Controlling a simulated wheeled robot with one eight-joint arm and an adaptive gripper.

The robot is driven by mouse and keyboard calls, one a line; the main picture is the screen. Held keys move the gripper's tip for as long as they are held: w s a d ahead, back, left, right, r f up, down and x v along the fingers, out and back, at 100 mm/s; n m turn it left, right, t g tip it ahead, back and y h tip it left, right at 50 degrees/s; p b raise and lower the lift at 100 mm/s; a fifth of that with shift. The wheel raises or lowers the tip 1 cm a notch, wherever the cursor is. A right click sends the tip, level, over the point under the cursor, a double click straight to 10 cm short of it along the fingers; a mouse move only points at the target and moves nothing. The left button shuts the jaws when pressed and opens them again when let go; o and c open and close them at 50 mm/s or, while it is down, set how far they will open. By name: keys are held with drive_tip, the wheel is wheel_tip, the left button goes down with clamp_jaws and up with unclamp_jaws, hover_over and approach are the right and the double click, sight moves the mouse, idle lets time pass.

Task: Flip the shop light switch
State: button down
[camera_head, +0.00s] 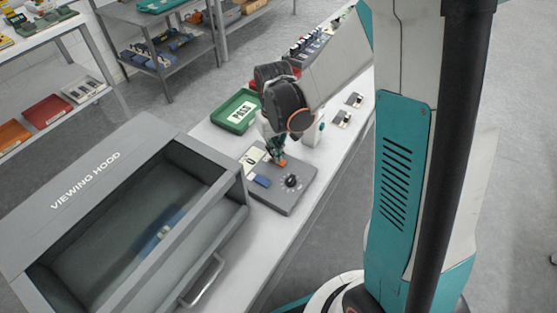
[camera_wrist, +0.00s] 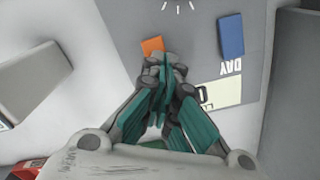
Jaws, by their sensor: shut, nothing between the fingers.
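A grey control panel (camera_head: 285,202) lies on the white bench. It carries a blue rocker or slider (camera_head: 262,180), an orange one (camera_head: 281,161) and a black dial (camera_head: 291,181). In the wrist view the orange piece (camera_wrist: 151,46) shows just beyond my fingertips, partly hidden by them. The blue piece (camera_wrist: 230,35) stands to the right, with the word DAY beside it. I cannot tell which piece is the shop light switch. My gripper (camera_head: 276,151) is shut and empty, pointing down over the panel near the orange piece; it also shows in the wrist view (camera_wrist: 163,65). Contact is unclear.
A grey viewing hood (camera_head: 85,185) with a handle stands left of the panel. A green PASS tray (camera_head: 222,118) lies behind it, small cards (camera_head: 341,119) to the right. Shelves with trays (camera_head: 47,111) stand at the left. Bare bench shows in front of the panel.

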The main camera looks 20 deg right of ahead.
drive_tip(key=shift+f+b, duration=0.3)
drive_tip(key=shift+f, duration=0.1)
drive_tip(key=shift+r, duration=0.15)
drive_tip(key=shift+r+p, duration=2.5)
drive_tip(key=shift+r, duration=0.9)
drive_tip(key=shift+r, duration=0.15)
drive_tip(key=s+r+m+t, duration=0.1)
drive_tip(key=s+r+t, duration=0.6)
drive_tip(key=s+r, duration=0.8)
drive_tip(key=shift+r, duration=0.9)
